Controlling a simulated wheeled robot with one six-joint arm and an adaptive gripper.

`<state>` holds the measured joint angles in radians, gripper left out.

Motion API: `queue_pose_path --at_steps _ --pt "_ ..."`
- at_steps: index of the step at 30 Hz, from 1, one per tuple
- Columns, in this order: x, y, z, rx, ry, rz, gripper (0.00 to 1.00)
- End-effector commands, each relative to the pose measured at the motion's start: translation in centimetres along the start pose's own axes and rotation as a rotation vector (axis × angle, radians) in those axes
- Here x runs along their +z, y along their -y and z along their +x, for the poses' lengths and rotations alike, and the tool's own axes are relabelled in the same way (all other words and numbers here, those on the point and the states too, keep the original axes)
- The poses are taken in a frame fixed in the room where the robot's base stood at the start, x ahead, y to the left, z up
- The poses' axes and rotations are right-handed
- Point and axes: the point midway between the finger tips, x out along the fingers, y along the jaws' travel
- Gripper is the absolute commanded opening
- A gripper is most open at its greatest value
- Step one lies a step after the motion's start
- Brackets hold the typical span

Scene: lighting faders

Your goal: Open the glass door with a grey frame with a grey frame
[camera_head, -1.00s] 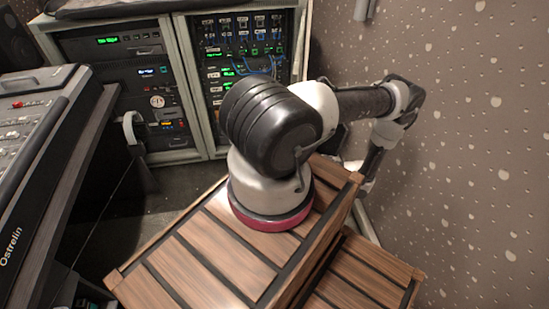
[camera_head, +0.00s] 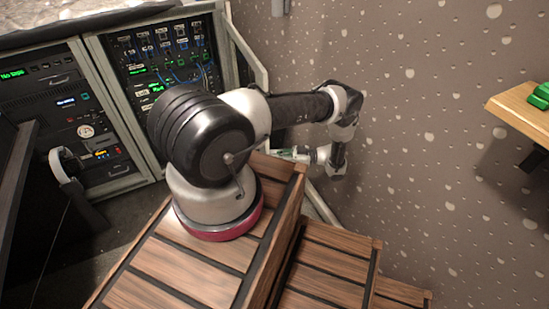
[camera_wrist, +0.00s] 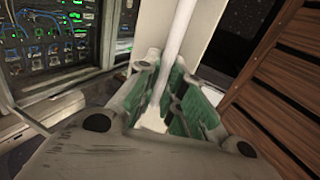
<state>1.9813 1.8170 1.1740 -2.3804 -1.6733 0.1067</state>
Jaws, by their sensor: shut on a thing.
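The glass door with a grey frame (camera_head: 243,48) belongs to the right-hand equipment rack. It stands swung outward at an angle from the rack in the head view, and its grey lower edge (camera_head: 322,205) shows past my arm. In the wrist view its pale frame (camera_wrist: 207,38) rises behind a pale upright bar handle (camera_wrist: 178,45). My gripper (camera_head: 298,154) is low beside the door, partly hidden by my arm. In the wrist view my gripper (camera_wrist: 160,92) has its green-padded fingers on both sides of the handle and is shut on it.
The rack interior (camera_head: 165,60) with cables and green lights is exposed left of the door. Another rack (camera_head: 75,110) stands at its left. A speckled wall (camera_head: 430,150) is close on the right, with a wooden shelf (camera_head: 515,105) carrying green blocks.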

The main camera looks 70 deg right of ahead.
Motion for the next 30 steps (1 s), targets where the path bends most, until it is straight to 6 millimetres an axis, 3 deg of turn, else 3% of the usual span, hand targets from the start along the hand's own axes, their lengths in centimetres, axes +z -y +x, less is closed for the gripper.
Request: queue_pose_path --at_steps 1,4,14,30 --pt "-0.6 -0.4 -0.2 0.004 -0.010 -0.002 0.15" --pt "-0.6 -0.4 -0.2 0.003 -0.010 -0.003 0.32" --pt "-0.9 -0.2 -0.2 0.000 -0.011 -0.002 0.32" --pt "-9.6 -0.4 -0.1 0.003 -0.003 0.000 0.32"
